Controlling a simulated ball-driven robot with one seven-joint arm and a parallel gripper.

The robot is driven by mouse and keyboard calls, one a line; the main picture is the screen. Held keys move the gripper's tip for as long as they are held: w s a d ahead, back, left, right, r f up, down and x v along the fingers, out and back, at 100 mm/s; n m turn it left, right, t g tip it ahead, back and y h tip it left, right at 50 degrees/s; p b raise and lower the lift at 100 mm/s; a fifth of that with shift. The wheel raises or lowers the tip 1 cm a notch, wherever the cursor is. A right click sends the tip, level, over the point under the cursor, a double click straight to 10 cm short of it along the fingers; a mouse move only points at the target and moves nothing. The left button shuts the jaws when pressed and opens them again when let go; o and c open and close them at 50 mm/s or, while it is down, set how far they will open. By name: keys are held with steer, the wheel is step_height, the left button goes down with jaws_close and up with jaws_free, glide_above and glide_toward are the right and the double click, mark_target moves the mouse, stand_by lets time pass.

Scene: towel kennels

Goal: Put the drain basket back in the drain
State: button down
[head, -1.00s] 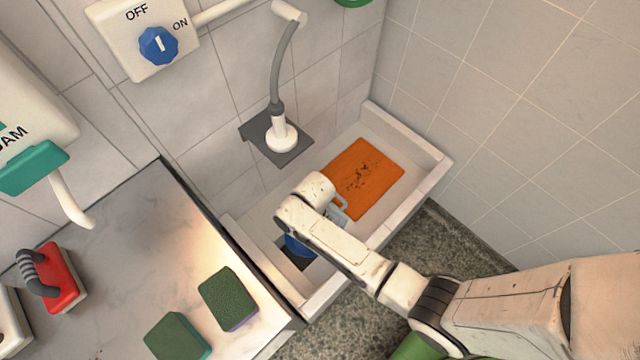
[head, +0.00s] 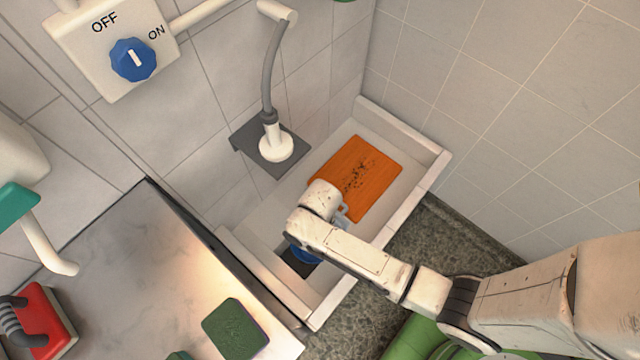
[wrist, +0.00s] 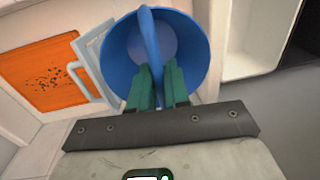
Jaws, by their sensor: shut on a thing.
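The drain basket is a blue round cup with a bar handle across its mouth; it fills the upper middle of the wrist view (wrist: 188,75). My gripper (wrist: 157,72) has green fingers shut on this handle. In the head view the basket (head: 303,254) shows only partly, below my wrist, over the near end of the pale trough. A dark square patch (head: 290,262), seemingly the drain opening, shows beside it, partly hidden by the basket and arm. I cannot tell whether the basket is inside the opening or above it.
A pale grey square frame (wrist: 92,65) stands tilted beside the basket. An orange mat (head: 358,178) with dark specks lies in the trough (head: 435,165). A marble counter (head: 130,275) with a green sponge (head: 235,328) is at left. A hose fitting (head: 275,145) stands behind.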

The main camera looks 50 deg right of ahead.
steer(key=shift+w+f+b, duration=0.45)
steer(key=shift+w+b, duration=0.5)
steer(key=shift+w+f+b, duration=0.45)
steer(key=shift+w+b, duration=0.5)
steer(key=shift+w+f+b, duration=0.45)
steer(key=shift+w+b, duration=0.5)
step_height(320, 180, down, 28)
steer(key=b, duration=2.4)
steer(key=shift+f, duration=0.2)
steer(key=c, duration=0.5)
jaws_free()
step_height(320, 180, up, 16)
steer(key=p, duration=1.6)
steer(key=shift+p, duration=0.3)
